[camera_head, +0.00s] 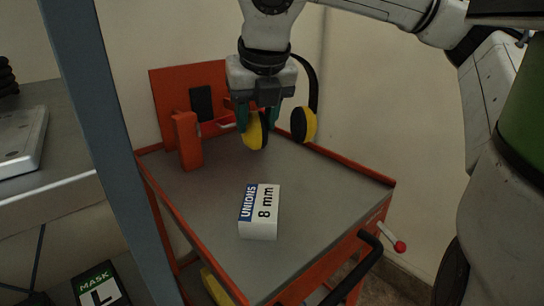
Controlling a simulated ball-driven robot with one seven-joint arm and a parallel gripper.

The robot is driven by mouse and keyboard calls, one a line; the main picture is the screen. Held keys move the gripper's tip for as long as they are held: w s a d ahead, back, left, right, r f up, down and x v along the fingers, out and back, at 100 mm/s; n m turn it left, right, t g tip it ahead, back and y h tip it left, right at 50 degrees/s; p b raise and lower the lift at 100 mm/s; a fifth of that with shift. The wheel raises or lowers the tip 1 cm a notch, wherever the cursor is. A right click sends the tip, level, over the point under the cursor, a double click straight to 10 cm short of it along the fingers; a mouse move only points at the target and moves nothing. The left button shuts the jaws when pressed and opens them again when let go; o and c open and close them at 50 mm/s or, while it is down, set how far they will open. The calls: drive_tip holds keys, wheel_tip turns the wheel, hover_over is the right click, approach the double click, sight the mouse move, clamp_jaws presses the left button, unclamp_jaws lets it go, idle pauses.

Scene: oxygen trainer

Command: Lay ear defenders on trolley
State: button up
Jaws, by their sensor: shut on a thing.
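The ear defenders have yellow and black cups, one (255,131) below my gripper and the other (304,124) to its right, joined by a black headband (311,75). My gripper (257,112) is shut on them and hides part of the near cup and band. They hang over the back part of the trolley; I cannot tell whether the cups touch its top. The trolley (317,192) has a grey top with an orange rim and an orange back panel.
A white box marked UNIONS 8 mm (259,212) lies on the trolley's middle front. An orange block (187,140) stands at the back left. A grey post (103,130) and shelf (60,192) are at left. The trolley top's right side is clear.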

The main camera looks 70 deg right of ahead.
sight(303, 124)
drive_tip(key=shift+s+d+f+b, duration=0.15)
drive_tip(key=shift+d+f+b, duration=0.25)
drive_tip(key=shift+d+f, duration=0.95)
drive_tip(key=shift+s+d+f+b, duration=0.15)
drive_tip(key=shift+d+f+b, duration=0.45)
drive_tip(key=shift+f, duration=1.25)
drive_tip(key=shift+s+d+f+b, duration=0.15)
drive_tip(key=shift+d+f+b, duration=0.1)
drive_tip(key=shift+d+f, duration=1.15)
drive_tip(key=shift+a+f, duration=0.25)
drive_tip(key=shift+f, duration=0.05)
drive_tip(key=o, duration=1.2)
drive_tip(key=p+v, duration=0.3)
drive_tip(key=v, duration=0.9)
drive_tip(key=shift+r, duration=0.1)
